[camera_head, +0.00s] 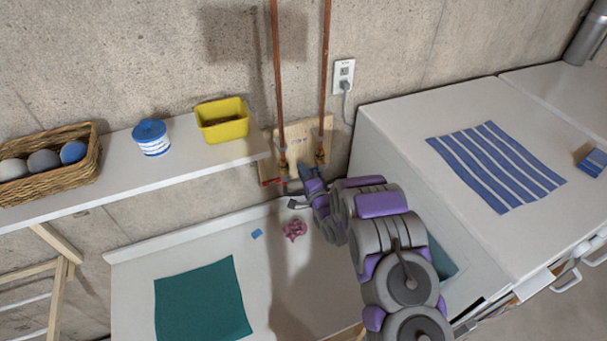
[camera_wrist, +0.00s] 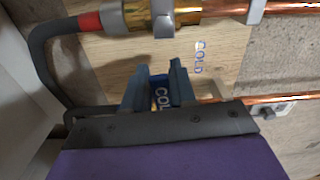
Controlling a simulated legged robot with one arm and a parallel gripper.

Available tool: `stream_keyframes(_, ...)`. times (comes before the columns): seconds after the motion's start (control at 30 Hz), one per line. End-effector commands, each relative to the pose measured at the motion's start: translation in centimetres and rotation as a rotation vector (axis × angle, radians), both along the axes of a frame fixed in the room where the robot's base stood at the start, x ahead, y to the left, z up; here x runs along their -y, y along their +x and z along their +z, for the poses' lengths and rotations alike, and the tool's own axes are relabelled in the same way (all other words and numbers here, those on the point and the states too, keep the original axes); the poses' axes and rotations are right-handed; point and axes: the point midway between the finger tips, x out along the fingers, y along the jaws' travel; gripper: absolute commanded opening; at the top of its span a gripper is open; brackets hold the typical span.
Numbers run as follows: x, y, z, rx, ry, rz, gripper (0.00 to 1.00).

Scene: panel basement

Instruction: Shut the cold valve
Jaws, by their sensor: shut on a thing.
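In the wrist view, my gripper (camera_wrist: 158,78) has its two dark blue fingers closed around a blue cold valve handle (camera_wrist: 158,98) with white letters reading "COL". The rest of the handle and the valve body behind it are hidden by the fingers and gripper housing. The wooden board (camera_wrist: 205,75) behind is marked "COLD" in blue. In the head view, my gripper (camera_head: 304,178) is at the lower edge of the wooden board (camera_head: 299,142), below the two copper pipes; the cold valve cannot be made out there.
A brass fitting (camera_wrist: 185,14) and a red-banded hose (camera_wrist: 40,55) lie close to my gripper. A shelf (camera_head: 110,179) at left holds a yellow bin (camera_head: 222,120), a blue-lidded tub (camera_head: 151,138) and a basket (camera_head: 75,178). A white appliance (camera_head: 400,125) stands right of my arm.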

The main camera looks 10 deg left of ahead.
Motion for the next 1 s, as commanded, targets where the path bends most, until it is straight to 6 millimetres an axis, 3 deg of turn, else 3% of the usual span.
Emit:
stream_keyframes(0.77,0.42,0.21,0.77,-0.061,0.089,-0.008,0.0)
stream_keyframes(0.8,0.42,0.22,0.77,-0.061,0.089,-0.008,0.28)
stream_keyframes(1.0,0.26,0.04,0.8,-0.059,0.088,-0.005,0.47)
